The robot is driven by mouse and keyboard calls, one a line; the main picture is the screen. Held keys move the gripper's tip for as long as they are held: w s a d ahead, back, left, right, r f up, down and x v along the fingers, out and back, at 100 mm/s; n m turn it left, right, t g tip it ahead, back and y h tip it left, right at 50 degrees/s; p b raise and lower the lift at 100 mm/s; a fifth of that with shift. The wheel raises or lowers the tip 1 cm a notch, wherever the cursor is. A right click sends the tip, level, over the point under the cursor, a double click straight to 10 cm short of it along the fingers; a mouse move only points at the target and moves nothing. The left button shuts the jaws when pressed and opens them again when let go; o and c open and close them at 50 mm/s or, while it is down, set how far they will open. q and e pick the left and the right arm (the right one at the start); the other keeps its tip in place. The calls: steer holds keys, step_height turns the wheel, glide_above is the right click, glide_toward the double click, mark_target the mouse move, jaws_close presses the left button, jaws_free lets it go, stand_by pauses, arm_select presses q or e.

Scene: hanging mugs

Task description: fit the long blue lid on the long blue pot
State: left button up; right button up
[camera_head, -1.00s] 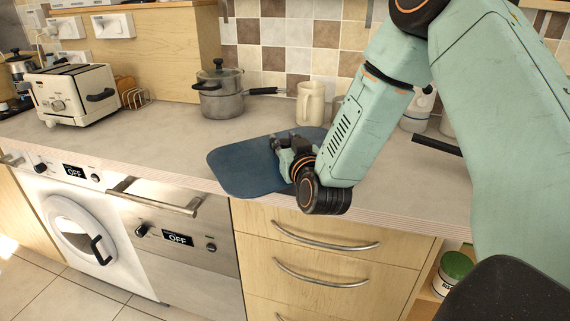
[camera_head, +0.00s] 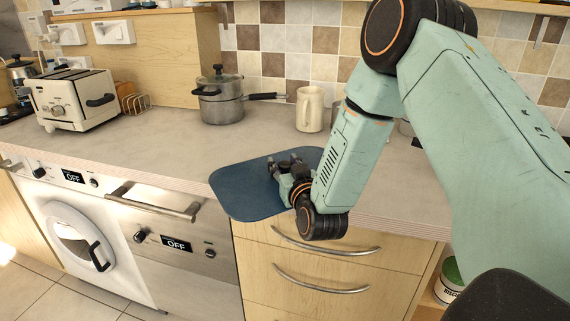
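A flat dark blue board-like piece with rounded corners (camera_head: 245,185) lies at the counter's front edge, and its near part reaches out past the edge. No long blue pot or separate long blue lid can be made out in the head view. My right gripper (camera_head: 285,168) is over the right part of the blue piece, its fingers pointing to the back left. The fingers are small and dark, and I cannot tell whether they are shut on it or only touching it. My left gripper is not in view.
A grey metal pot with a lid and long handle (camera_head: 221,105) stands at the back, with a cream jug (camera_head: 310,110) to its right. A toaster (camera_head: 75,100) and toast rack (camera_head: 134,99) stand at the left. The counter (camera_head: 150,150) left of the blue piece is clear.

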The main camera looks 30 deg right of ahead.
steer(key=shift+o, duration=0.7)
steer(key=shift+s+a+r, duration=0.1)
steer(key=shift+s+r, duration=0.05)
steer(key=shift+r, duration=0.05)
